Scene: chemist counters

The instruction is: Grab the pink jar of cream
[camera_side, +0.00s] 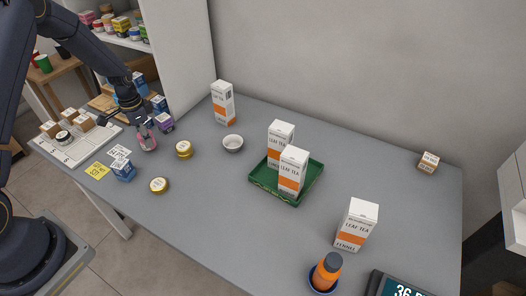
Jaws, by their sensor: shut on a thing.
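The pink jar of cream (147,140) is small in the picture, at the left end of the grey counter. It looks tilted on its side. My gripper (143,126) reaches down from the upper left and is shut on the jar. The fine contact between fingers and jar is too small to make out. I cannot tell whether the jar touches the counter.
A purple box (165,122), a gold jar (184,149) and a blue box (124,171) are close by. A white bowl (233,143) and a green tray (312,176) with tea cartons stand to the right.

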